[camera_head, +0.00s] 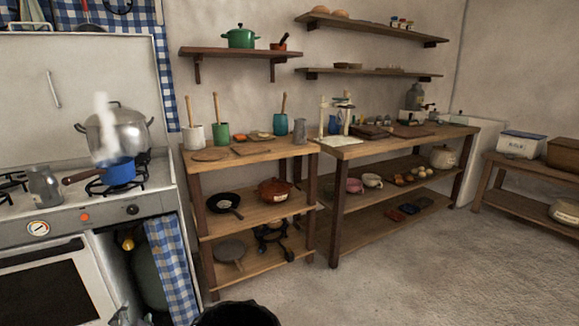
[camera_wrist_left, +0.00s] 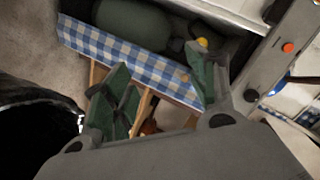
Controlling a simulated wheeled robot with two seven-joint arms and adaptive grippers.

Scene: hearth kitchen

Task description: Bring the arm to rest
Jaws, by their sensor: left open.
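My left gripper (camera_wrist_left: 160,88) shows in the left wrist view, its two green-padded fingers spread apart with nothing held between them. It is tilted in front of the stove's lower side, near the blue checked curtain (camera_wrist_left: 130,50) and a dark green gas cylinder (camera_wrist_left: 135,18). In the head view only a small grey piece at the bottom left edge may belong to this arm. My right gripper is in neither view.
The stove (camera_head: 60,225) stands at the left with a steaming pot (camera_head: 118,130) and a blue saucepan (camera_head: 118,172). A black round container (camera_head: 236,314) sits at the bottom edge. Wooden shelves (camera_head: 250,155) line the wall. Floor at the right (camera_head: 430,270) is clear.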

